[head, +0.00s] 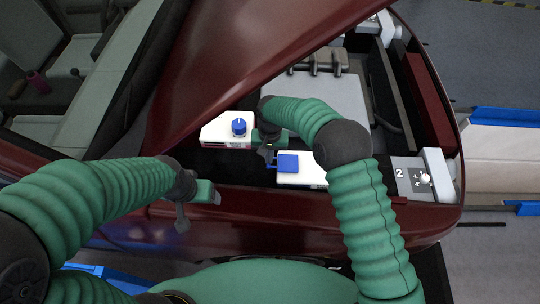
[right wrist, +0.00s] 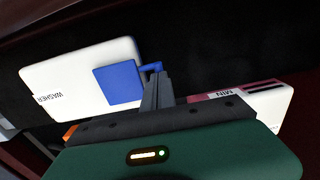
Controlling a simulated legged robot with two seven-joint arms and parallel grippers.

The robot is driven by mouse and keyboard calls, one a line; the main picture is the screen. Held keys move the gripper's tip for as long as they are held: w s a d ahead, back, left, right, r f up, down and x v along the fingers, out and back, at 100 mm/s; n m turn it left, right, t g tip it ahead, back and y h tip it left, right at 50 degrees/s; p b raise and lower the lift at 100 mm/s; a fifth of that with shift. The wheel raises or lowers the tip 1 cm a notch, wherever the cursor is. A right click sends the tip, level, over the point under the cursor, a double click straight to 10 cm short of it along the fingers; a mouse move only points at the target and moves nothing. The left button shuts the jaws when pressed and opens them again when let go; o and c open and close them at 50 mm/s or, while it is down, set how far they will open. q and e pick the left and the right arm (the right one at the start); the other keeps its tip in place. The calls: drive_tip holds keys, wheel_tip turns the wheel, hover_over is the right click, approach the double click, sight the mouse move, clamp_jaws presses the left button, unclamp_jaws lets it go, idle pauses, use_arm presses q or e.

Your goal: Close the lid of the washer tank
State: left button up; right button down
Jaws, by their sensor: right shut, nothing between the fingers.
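The white washer tank (head: 310,180) sits in the engine bay, and its WASHER label reads in the right wrist view (right wrist: 60,88). Its square blue lid (head: 288,163) lies over the tank's top, and it also shows in the right wrist view (right wrist: 117,83). A small blue hinge piece joins its side. I cannot tell whether the lid is fully pressed down. My right gripper (head: 267,156) is shut and empty, with its fingertips (right wrist: 157,83) close beside the hinge side. Contact is unclear. My left gripper (head: 183,216) is over the car's front edge, apart from the tank; its jaws are unclear.
Another white tank (head: 214,133) with a round blue cap (head: 239,127) stands left of my right gripper. The raised dark red hood (head: 240,55) slopes overhead. A grey engine cover (head: 320,95) lies behind. A panel marked 2 (head: 408,178) is at the right.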

idle(0.5)
drive_tip(key=shift+r+p, duration=0.65)
drive_tip(key=shift+r, duration=0.15)
wheel_tip(320, 180, up, 12)
drive_tip(key=s+d+t, duration=0.2)
drive_tip(key=s+d, duration=1.9)
drive_tip(key=d, duration=0.1)
drive_tip(key=shift+s+d+t+b, duration=0.2)
drive_tip(key=shift+t+b, duration=0.1)
drive_tip(key=shift+b, duration=0.1)
drive_tip(key=shift+w, duration=0.15)
